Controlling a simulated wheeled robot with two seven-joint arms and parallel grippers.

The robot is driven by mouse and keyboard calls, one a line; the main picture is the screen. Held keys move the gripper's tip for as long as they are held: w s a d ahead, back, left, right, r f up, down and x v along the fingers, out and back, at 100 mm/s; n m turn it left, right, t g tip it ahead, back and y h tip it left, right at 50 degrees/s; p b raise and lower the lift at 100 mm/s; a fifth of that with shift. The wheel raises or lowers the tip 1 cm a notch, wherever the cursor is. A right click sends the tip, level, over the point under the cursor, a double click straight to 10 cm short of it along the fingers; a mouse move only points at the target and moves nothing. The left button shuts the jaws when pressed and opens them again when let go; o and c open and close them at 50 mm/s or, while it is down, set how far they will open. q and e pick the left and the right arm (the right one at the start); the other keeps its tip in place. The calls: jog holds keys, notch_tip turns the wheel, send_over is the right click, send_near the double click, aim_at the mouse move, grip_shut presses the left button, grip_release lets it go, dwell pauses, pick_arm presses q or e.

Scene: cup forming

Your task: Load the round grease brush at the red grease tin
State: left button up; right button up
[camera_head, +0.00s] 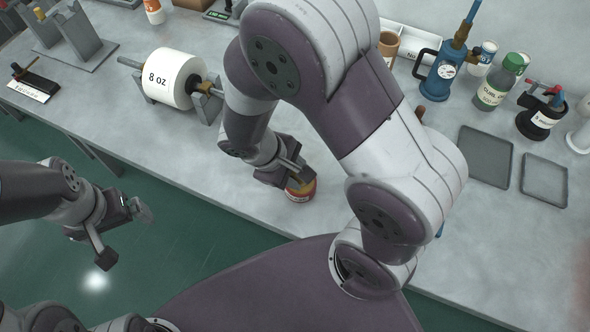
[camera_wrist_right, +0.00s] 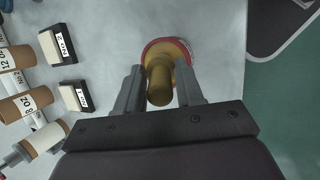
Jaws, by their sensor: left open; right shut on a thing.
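The red grease tin (camera_head: 300,194) stands on the bench near its front edge, mostly under my right gripper (camera_head: 290,172). In the right wrist view its red rim (camera_wrist_right: 184,47) shows beyond the fingers. My right gripper (camera_wrist_right: 160,78) is shut on the round grease brush (camera_wrist_right: 159,88), whose yellow-brown rounded handle points toward the camera. The brush's lower end is over or in the tin; its bristles are hidden, so contact with the grease cannot be told. My left gripper (camera_head: 124,234) is open and empty, over the green floor off the bench.
A white 8 oz roll (camera_head: 172,78) on a stand is left of the tin. Black-and-white labelled blocks (camera_wrist_right: 58,46) show in the wrist view. A blue pump (camera_head: 440,76), a green bottle (camera_head: 494,84) and grey trays (camera_head: 484,156) are at right. The bench front-left is clear.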

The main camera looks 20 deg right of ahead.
jog(key=shift+r+p, duration=3.35)
jog(key=shift+r, duration=0.2)
jog(key=shift+f, duration=0.1)
jog(key=shift+w, duration=0.1)
